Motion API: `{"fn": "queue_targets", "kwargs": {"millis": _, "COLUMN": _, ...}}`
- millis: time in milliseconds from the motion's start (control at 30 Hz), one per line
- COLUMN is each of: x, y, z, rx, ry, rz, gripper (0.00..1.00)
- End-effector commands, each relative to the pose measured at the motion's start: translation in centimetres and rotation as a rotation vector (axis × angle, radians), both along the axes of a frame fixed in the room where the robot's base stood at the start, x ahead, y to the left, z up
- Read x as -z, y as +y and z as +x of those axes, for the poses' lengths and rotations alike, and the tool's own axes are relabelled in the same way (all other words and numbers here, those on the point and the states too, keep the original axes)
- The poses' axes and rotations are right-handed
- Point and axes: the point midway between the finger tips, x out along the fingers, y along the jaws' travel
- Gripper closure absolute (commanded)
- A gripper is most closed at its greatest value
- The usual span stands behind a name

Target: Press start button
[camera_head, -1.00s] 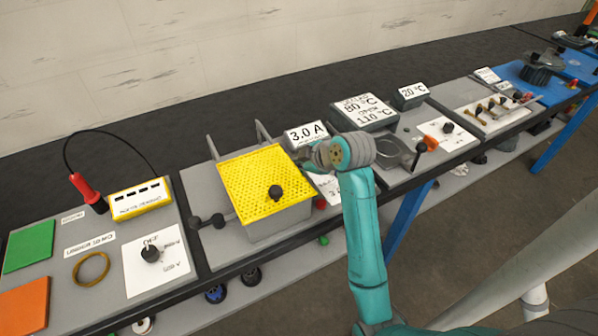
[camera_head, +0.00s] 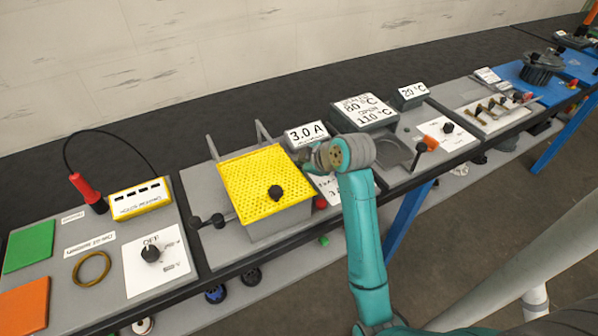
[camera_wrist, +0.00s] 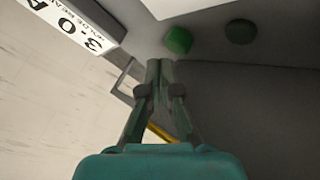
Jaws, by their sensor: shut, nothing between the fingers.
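A green button (camera_wrist: 178,40) shows in the wrist view on a grey panel, beside a dark round button (camera_wrist: 240,32). No label on either is readable, so I cannot tell from lettering which is start. My gripper (camera_wrist: 160,66) is shut and empty, its fingertips together just below the green button in the picture and apparently short of touching it. In the head view my wrist stands beside the 3.0 A display (camera_head: 306,134) and covers part of the panel. A red button (camera_head: 320,202) shows there; the green button is not clearly visible.
A yellow mesh cover (camera_head: 262,185) with a black knob lies left of my arm. The 80/110 °C display (camera_head: 363,112) stands to the right. A control panel with a black OFF knob (camera_head: 151,254) is at lower left. The display edge (camera_wrist: 75,25) is close in the wrist view.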

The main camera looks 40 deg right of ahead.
Motion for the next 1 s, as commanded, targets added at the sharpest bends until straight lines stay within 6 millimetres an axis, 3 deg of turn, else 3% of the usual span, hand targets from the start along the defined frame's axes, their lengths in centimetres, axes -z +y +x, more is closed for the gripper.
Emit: {"fn": "queue_targets", "kwargs": {"millis": 1000, "x": 0.83, "y": 0.0, "z": -0.01, "rx": 0.0, "ry": 0.0, "rz": 0.0, "gripper": 1.0}}
